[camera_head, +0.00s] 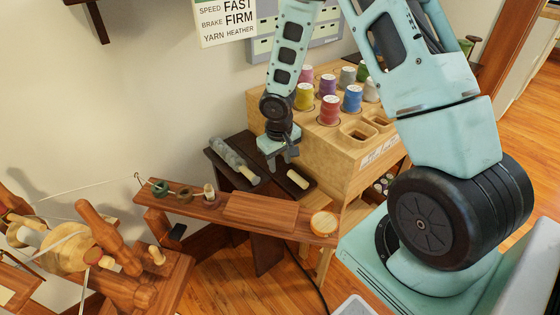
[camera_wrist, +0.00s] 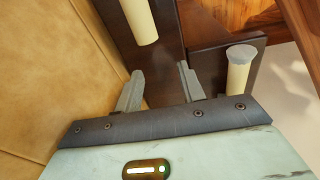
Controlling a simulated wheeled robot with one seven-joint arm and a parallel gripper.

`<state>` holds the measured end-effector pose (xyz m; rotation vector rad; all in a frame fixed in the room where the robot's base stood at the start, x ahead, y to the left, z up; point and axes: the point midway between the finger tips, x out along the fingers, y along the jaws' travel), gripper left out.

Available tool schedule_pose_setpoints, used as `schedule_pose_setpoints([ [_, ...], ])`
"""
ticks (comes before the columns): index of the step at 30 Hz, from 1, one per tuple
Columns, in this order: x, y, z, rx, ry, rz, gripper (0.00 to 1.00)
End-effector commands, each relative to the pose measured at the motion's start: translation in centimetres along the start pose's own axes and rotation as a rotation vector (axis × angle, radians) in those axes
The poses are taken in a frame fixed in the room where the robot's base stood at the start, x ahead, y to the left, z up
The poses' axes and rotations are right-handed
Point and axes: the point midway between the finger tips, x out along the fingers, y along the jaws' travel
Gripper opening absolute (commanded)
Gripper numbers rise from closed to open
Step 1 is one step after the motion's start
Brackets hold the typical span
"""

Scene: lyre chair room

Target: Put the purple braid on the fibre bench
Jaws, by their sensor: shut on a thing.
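I cannot make out a purple braid in either view. My gripper (camera_head: 283,162) points down over a small dark stand beside the pale wooden spool cabinet. In the wrist view its two grey fingers (camera_wrist: 160,78) stand a little apart, with dark brown surface showing between them. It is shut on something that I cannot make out. A long reddish-brown wooden bench (camera_head: 225,202) lies in front of the dark stand, below my gripper in the head view. It may be the fibre bench, but no label shows.
The spool cabinet (camera_head: 343,158) carries several coloured spools. The dark stand holds a grey bobbin (camera_head: 235,162) and a cream bobbin (camera_head: 298,179). The bench bears small rings, a flat wooden slab (camera_head: 260,213) and a round disc (camera_head: 324,222). A spinning wheel (camera_head: 110,240) stands at left.

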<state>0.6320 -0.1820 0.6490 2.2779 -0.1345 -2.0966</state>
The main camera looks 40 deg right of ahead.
Motion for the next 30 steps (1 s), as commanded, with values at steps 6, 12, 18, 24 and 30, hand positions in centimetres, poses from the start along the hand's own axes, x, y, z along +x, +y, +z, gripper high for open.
schedule_pose_setpoints([
  [6,0.3,0.0,0.0,-0.001,0.000,0.000,0.48],
  [12,0.3,0.0,0.0,0.000,0.000,0.000,0.61],
  [18,-0.1,0.0,0.0,0.000,0.000,0.000,0.61],
  [24,-3.1,0.1,-0.1,0.001,0.003,0.000,0.61],
  [30,-7.5,0.1,-0.1,0.002,0.003,0.000,0.61],
])
